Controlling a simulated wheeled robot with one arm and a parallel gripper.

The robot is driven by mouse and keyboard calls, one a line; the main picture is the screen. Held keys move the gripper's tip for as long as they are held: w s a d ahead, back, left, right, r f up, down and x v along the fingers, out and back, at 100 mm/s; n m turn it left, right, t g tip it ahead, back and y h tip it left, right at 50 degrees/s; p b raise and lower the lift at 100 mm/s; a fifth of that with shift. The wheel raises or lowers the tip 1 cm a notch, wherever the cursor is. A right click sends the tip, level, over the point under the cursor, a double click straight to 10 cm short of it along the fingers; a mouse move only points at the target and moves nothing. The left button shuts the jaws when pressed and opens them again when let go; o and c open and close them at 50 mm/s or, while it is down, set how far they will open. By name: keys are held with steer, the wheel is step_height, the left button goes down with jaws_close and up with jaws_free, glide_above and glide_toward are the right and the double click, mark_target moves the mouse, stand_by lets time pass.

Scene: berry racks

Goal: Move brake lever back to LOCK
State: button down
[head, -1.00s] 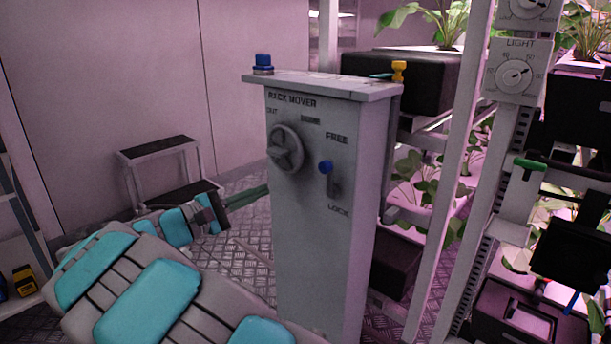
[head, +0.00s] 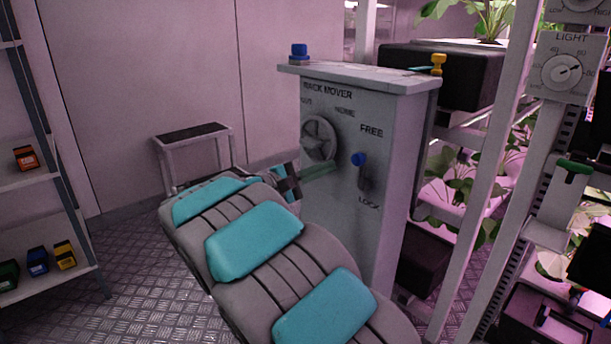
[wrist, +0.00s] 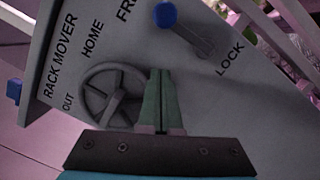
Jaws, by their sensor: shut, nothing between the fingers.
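The brake lever, with a blue knob (head: 358,159), is on the front of the grey rack mover box (head: 345,225), between the FREE label above and the LOCK label below. Its knob is at the upper end, toward FREE. In the wrist view the blue knob (wrist: 165,14) is at the top, with the lever's grey arm running down right toward LOCK. My gripper (head: 332,168) is shut and empty in front of the box, left of the lever and below the round handwheel (head: 318,138). In the wrist view its green fingers (wrist: 160,75) are together beside the handwheel, apart from the knob.
A step stool (head: 193,134) is behind at left. Plant racks with posts (head: 497,150) close off the right. A shelf with small coloured boxes (head: 38,262) stands far left.

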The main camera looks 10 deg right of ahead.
mark_target(361, 173)
steer(key=shift+s+d+r, duration=0.45)
steer(key=shift+s+d, duration=0.2)
steer(key=shift+s+d+r, duration=0.45)
steer(key=shift+s+d, duration=0.15)
steer(key=shift+s, duration=0.05)
steer(key=shift+d+m, duration=0.15)
steer(key=shift+m, duration=0.15)
steer(key=shift+s+r+b, duration=0.1)
steer(key=shift+s+b, duration=0.05)
steer(key=shift+b, duration=0.2)
